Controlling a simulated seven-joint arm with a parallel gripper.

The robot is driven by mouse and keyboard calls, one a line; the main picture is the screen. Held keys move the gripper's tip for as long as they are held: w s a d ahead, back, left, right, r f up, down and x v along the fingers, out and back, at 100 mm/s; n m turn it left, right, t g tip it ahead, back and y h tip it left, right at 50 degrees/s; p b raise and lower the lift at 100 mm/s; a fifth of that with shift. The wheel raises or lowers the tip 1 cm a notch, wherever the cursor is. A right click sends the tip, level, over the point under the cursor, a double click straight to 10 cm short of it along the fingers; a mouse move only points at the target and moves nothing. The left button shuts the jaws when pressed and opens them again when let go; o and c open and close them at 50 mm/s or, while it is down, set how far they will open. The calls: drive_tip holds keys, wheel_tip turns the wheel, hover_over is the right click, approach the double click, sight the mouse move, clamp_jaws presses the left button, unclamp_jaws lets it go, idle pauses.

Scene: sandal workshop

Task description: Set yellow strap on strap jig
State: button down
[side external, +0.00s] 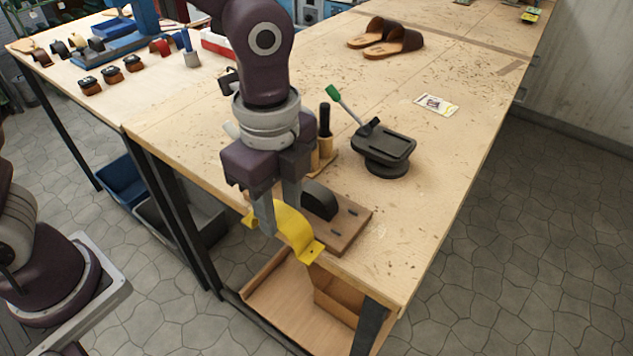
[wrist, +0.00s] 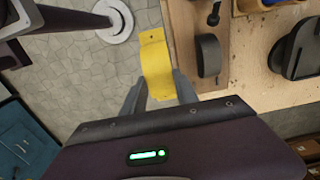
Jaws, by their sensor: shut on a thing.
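The yellow strap (side external: 292,228) is a curved band with a flat, holed tab at each end. My gripper (side external: 277,221) is shut on it and holds it off the table's edge, in front of the jig in the side view. The strap also shows in the wrist view (wrist: 155,62), between my gripper's fingers (wrist: 160,92). The strap jig looks to be the wooden board (side external: 345,222) with a black rounded block (side external: 319,200) and small dark slots, lying at the table's corner. The block shows in the wrist view (wrist: 208,56), beside and apart from the strap. One finger partly hides the board.
A wooden holder with a black-handled tool (side external: 325,120) stands close behind my gripper. Brown sandals (side external: 386,38) and a card (side external: 437,104) lie farther back. The table's right side is mostly clear.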

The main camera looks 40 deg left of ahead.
sight(317, 190)
drive_tip(key=w, duration=0.4)
drive_tip(key=shift+w, duration=0.25)
drive_tip(key=w, duration=0.4)
drive_tip(key=shift+w+f, duration=0.1)
drive_tip(key=shift+f, duration=0.65)
drive_tip(key=c, duration=0.9)
unclamp_jaws()
drive_tip(key=shift+f, duration=0.15)
drive_tip(key=shift+c, duration=0.2)
